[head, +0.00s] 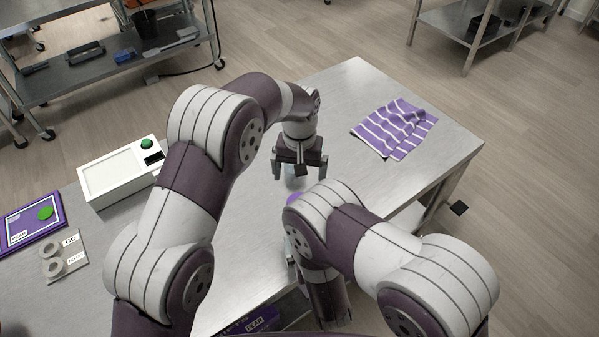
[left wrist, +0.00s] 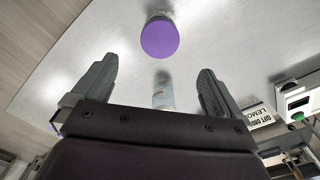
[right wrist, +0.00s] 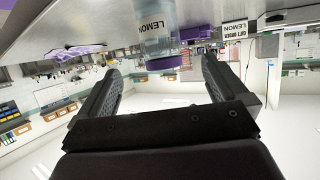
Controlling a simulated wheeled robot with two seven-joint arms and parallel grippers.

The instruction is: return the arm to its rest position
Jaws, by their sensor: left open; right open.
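My left gripper (head: 299,172) is over the steel table (head: 345,90) in the head view, open and empty. In the left wrist view its fingers (left wrist: 158,68) are spread, with a purple-lidded jar (left wrist: 160,40) on the table beyond them. A small pale object (left wrist: 163,94) shows between the fingers, apart from them. In the head view the purple lid (head: 294,199) is partly covered by my right arm.
A striped purple cloth (head: 395,128) lies at the table's right. A white box with a green button (head: 118,172), a purple board (head: 32,224) and a card with rings (head: 62,256) are at the left. A GIFT ORDER LEMON sign (right wrist: 234,30) stands near the jar.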

